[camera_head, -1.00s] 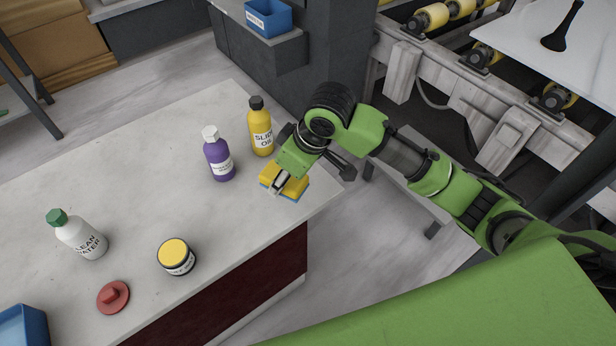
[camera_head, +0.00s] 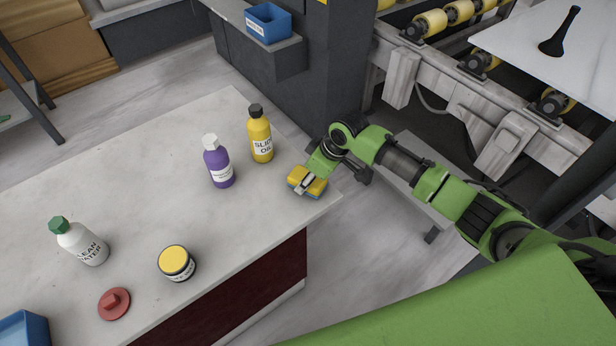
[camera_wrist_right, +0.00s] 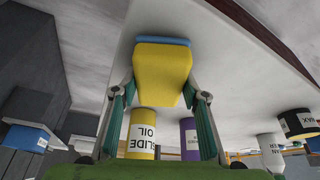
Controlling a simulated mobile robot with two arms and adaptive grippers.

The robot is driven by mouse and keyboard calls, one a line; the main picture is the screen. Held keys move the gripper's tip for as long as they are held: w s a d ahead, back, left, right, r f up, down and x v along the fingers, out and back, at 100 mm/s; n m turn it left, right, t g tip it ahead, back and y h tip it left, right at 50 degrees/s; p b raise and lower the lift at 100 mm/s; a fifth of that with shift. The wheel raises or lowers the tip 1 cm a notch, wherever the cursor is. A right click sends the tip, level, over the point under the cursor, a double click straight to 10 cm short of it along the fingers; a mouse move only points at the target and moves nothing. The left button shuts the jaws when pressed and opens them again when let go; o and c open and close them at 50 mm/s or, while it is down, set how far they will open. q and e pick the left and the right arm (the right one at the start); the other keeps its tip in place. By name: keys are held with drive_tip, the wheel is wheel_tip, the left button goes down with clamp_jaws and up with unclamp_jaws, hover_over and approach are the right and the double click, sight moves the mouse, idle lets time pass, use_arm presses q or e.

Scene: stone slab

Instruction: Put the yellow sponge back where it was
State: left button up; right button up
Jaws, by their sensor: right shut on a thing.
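The yellow sponge (camera_head: 305,181) with a blue layer is at the right corner of the stone slab (camera_head: 130,180). My right gripper (camera_head: 303,183) is shut on it. In the right wrist view the sponge (camera_wrist_right: 162,72) sits between the two fingers (camera_wrist_right: 160,95), with its blue layer at the far end. I cannot tell whether the sponge touches the slab or is just above it. My left gripper is not in view.
A yellow slide oil bottle (camera_head: 261,136) and a purple bottle (camera_head: 218,163) stand left of the sponge. A white bottle (camera_head: 82,243), a yellow-lidded jar (camera_head: 177,263), a red object (camera_head: 114,303) and a blue bin (camera_head: 24,330) are farther left. The slab's middle is clear.

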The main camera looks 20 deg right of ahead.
drive_tip(key=shift+f, duration=0.15)
drive_tip(key=o, duration=1)
drive_tip(key=shift+r, duration=0.45)
drive_tip(key=v, duration=1.1)
drive_tip(key=shift+s+d+r, duration=0.1)
drive_tip(key=shift+s+r, duration=0.05)
drive_tip(key=shift+s, duration=0.05)
